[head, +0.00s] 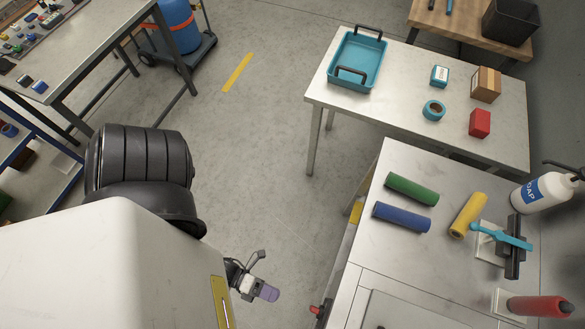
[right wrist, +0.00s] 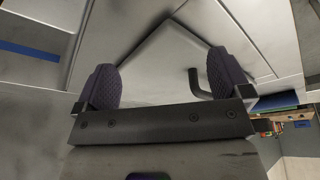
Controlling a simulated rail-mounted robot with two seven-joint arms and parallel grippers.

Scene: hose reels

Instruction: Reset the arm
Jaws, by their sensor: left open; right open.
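My left gripper (head: 262,276) shows at the bottom middle of the head view, beyond my white and black arm parts. It is open and hangs over the bare grey floor, left of the near metal table (head: 390,255). I see nothing between its fingers. My right gripper (right wrist: 164,82) shows in the right wrist view with its two purple padded fingers wide apart. It is open and empty. Behind it are pale panels with a dark bent handle (right wrist: 199,84). My right gripper does not show in the head view.
The near table holds a green roll (head: 411,189), a blue roll (head: 401,217), a yellow roll (head: 467,215), a soap bottle (head: 542,191) and a red cylinder (head: 540,306). A far table (head: 400,100) bears a teal tray (head: 337,81). The floor (head: 250,140) between tables is free.

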